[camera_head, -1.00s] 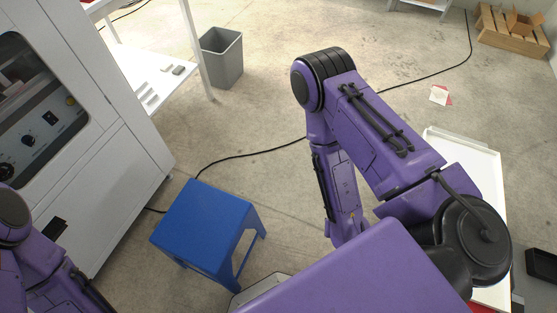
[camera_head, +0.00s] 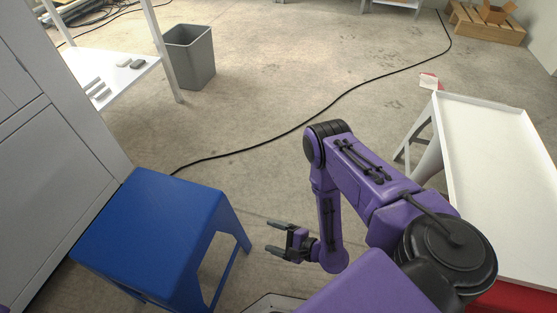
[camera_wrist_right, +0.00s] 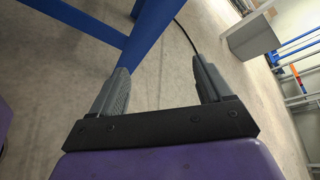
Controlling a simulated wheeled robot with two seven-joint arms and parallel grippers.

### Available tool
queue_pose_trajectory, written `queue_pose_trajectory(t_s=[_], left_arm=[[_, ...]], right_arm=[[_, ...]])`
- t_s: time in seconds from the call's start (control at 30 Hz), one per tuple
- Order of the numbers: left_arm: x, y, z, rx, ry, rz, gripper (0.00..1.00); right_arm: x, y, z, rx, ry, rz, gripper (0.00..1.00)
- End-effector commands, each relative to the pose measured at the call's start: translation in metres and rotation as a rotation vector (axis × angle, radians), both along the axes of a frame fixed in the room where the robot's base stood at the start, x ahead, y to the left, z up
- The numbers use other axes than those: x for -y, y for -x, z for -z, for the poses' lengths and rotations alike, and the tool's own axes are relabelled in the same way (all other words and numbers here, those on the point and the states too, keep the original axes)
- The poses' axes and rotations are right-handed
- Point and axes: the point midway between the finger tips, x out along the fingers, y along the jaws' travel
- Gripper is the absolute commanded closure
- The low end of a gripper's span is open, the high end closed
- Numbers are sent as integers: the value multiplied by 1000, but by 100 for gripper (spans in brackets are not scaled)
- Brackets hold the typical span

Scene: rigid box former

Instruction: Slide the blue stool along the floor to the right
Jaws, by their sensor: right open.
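The blue stool (camera_head: 155,231) stands upright on the concrete floor at the lower left of the head view, close beside the grey machine. My right gripper (camera_head: 270,238) is open and empty, to the right of the stool and pointing left at its legs, with a gap between. In the right wrist view the open fingers of my right gripper (camera_wrist_right: 162,82) show, and a blue leg of the stool (camera_wrist_right: 147,35) stands beyond them, nearer the left finger. My left gripper is out of view.
A grey machine (camera_head: 55,160) stands left of the stool. A black cable (camera_head: 300,127) crosses the floor behind it. A grey bin (camera_head: 190,57) stands by a white shelf at the back. A white-topped table (camera_head: 500,165) stands at the right. The middle floor is largely clear.

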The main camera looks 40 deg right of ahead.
Motion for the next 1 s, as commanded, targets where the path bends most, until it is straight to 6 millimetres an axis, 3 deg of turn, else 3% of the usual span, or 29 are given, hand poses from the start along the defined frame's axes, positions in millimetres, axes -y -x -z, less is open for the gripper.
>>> queue_pose_trajectory(t_s=[0.03, 0.2, 0.3, 0.47, 0.77, 1.0], left_arm=[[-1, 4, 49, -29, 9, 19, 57], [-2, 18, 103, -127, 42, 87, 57], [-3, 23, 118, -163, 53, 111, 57], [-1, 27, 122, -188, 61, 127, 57], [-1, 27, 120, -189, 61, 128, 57], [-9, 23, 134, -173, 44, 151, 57]], right_arm=[[1, -1, 50, 0, -127, 10, 21], [3, 1, 101, -49, -540, -2, 21], [6, 5, 116, -91, -695, -22, 21], [8, 7, 120, -127, -801, -39, 21], [7, 7, 117, -128, -804, -41, 21], [-10, -14, 120, -126, -802, -45, 21]])
